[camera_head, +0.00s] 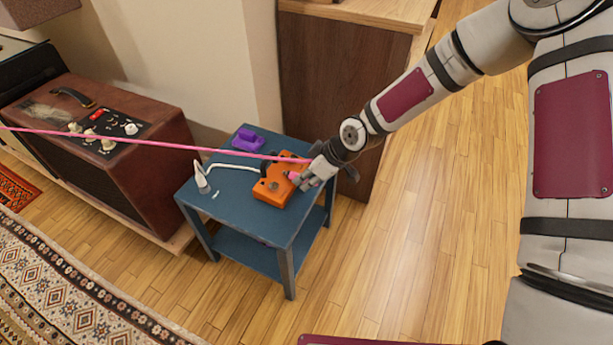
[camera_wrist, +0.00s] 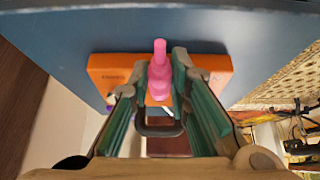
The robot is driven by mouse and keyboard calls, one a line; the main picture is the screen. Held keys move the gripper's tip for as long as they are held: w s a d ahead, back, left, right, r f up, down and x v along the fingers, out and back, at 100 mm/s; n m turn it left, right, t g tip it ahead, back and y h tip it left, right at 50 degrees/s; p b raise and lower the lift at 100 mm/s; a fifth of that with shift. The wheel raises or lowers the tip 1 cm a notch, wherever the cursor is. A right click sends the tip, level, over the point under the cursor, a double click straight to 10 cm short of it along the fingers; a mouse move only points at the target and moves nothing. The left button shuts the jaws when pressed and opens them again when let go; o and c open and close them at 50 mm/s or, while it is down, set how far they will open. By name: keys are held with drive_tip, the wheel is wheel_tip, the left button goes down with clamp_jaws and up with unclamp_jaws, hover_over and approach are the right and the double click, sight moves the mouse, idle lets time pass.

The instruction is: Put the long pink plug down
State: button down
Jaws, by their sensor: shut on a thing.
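My gripper (camera_head: 303,180) is shut on the long pink plug (camera_wrist: 160,78). The wrist view shows the plug between the two fingers (camera_wrist: 161,90), with its narrow tip pointing away from the palm. In the head view only a little of the plug (camera_head: 293,176) shows beside the fingers. The plug is over or against the orange pedal (camera_head: 272,190) on the blue side table (camera_head: 235,215). I cannot tell whether it touches the pedal. A taut pink cable (camera_head: 150,142) runs from the left picture edge to the gripper area.
A purple object (camera_head: 248,140) stands at the table's back. A white plug (camera_head: 202,180) with a white cable (camera_head: 228,167) is at the left side. A brown amplifier (camera_head: 100,150) stands left of the table, a dark wooden cabinet (camera_head: 345,95) behind it. The table's front left top is bare.

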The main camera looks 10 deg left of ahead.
drive_tip(key=c, duration=1.5)
unclamp_jaws()
drive_tip(key=shift+r, duration=0.3)
drive_tip(key=p+v, duration=0.6)
drive_tip(key=v, duration=0.6)
drive_tip(key=shift+r, duration=0.1)
drive_tip(key=shift+d, duration=0.1)
